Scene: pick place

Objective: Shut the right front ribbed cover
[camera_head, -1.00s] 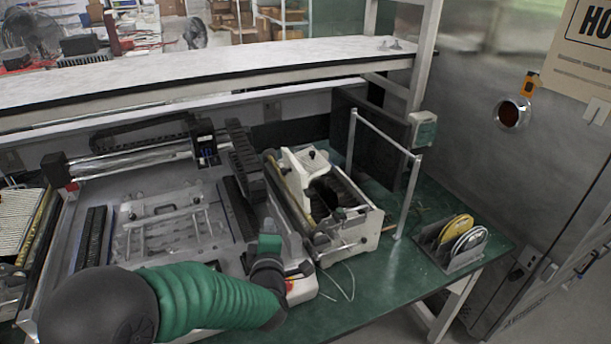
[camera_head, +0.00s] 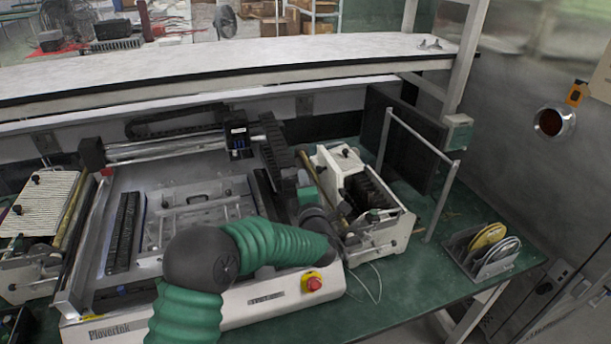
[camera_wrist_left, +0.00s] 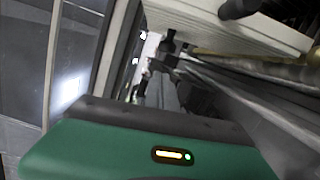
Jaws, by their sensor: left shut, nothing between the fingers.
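The right front unit (camera_head: 382,236) is a white box at the right end of the machine. Its pale cover (camera_head: 333,163), with a black knob, stands raised at the back, and the dark inside shows. My left gripper (camera_head: 306,182) is shut and empty beside the unit's left side, its tips hard to make out. In the left wrist view, the gripper's green housing (camera_wrist_left: 100,150) fills the bottom, and a white ribbed panel (camera_wrist_left: 225,25) crosses the upper right, apparently this cover. I cannot tell whether the gripper touches it. My right gripper is out of view.
A similar unit with a closed white ribbed cover (camera_head: 42,204) stands at the left. A metal rail frame (camera_head: 425,152) and a disc rack (camera_head: 488,255) stand right of the unit. A red stop button (camera_head: 314,284) is at the machine front. A shelf (camera_head: 250,62) spans the back.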

